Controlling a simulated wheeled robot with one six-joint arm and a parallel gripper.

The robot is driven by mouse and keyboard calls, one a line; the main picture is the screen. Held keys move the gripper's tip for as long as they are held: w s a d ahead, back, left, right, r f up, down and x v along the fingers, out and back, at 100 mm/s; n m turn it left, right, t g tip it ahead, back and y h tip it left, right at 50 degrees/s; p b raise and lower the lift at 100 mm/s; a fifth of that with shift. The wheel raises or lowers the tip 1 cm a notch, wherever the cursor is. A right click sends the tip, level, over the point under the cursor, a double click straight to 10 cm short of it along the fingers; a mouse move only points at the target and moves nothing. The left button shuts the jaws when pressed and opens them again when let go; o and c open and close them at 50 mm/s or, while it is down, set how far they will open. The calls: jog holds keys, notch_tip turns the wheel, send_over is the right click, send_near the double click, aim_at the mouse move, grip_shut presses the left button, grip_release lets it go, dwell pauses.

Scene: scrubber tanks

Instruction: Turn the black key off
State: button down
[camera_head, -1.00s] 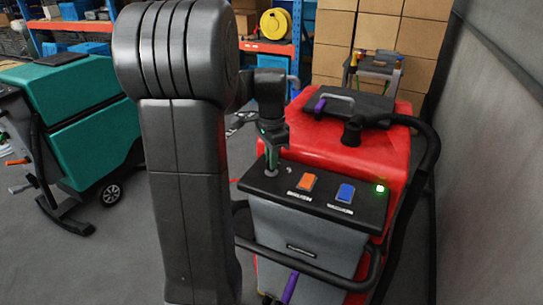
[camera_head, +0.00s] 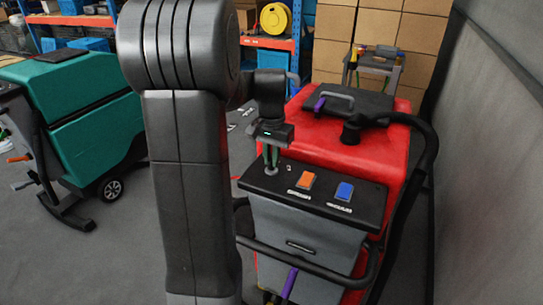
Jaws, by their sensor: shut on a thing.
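The red scrubber (camera_head: 345,155) stands in front of me with a black control panel (camera_head: 318,201) on its near top. My gripper (camera_head: 271,168) points down at the panel's left end, its fingers shut around the black key, which they mostly hide. A small round base shows under the fingertips. On the panel to the right are an orange switch (camera_head: 305,180) and a blue switch (camera_head: 344,191). No green light shows at the panel's right end.
A teal scrubber (camera_head: 85,115) stands at the left. Black handle bars curve around the red scrubber's front and right side. A grey wall (camera_head: 500,150) is close on the right. Shelves and cardboard boxes (camera_head: 376,35) stand behind.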

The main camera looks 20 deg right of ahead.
dwell(0.5)
jog(key=c, duration=1.5)
grip_release()
jog(key=shift+o, duration=0.2)
notch_tip(320, 180, up, 14)
jog(key=b, duration=0.1)
jog(key=shift+f, duration=0.1)
notch_tip(320, 180, down, 14)
jog(key=shift+r+p, duration=0.1)
jog(key=shift+p, duration=0.35)
jog(key=shift+r, duration=0.1)
